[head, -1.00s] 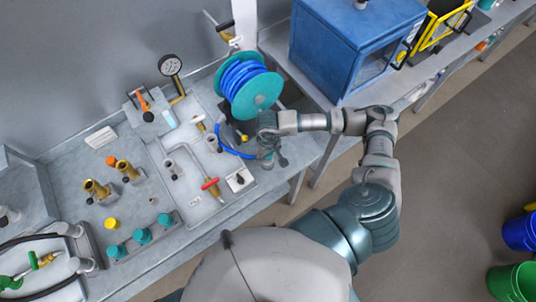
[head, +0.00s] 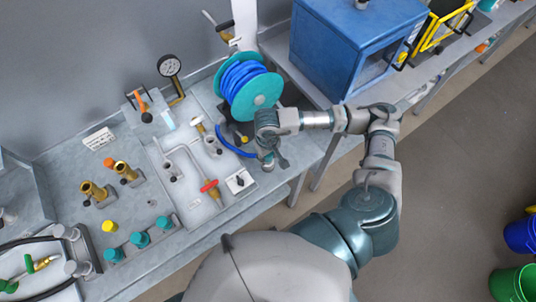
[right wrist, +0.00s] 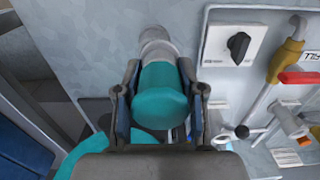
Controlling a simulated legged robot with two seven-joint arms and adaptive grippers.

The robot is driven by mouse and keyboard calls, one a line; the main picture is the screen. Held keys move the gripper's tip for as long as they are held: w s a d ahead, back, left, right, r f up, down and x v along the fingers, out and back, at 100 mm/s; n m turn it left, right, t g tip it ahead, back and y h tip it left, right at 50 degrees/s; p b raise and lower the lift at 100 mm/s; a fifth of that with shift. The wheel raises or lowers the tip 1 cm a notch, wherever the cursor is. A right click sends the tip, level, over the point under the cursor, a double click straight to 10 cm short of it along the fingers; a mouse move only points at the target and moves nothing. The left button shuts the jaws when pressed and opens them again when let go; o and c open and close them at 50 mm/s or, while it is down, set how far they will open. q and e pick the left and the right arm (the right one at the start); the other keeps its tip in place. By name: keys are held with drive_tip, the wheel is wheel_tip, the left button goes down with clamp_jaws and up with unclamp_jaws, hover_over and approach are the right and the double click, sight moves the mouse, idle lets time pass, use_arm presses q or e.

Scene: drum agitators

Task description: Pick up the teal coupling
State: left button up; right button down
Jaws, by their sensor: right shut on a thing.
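The teal coupling (right wrist: 160,95) shows in the right wrist view between the two fingers of my right gripper (right wrist: 163,112). The fingers are shut on its sides. A grey cylindrical part (right wrist: 155,48) continues from its far end towards the bench; whether the two are joined is unclear. In the head view my right gripper (head: 268,150) is over the bench's front right edge, beside the teal reel (head: 255,92) of blue hose. The gripper hides the coupling there. My left gripper is not in view.
A panel with a black rotary switch (right wrist: 238,46) lies right of the coupling. A red-handled valve (head: 209,187) and several teal caps (head: 140,240) are on the bench to the left. A blue cabinet (head: 345,50) stands behind my right arm.

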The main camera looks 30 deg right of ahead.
drive_tip(key=s+a+r+b, duration=0.1)
drive_tip(key=s+a, duration=0.8)
drive_tip(key=s, duration=0.2)
drive_tip(key=shift+s+r+b, duration=0.2)
drive_tip(key=shift+b, duration=0.1)
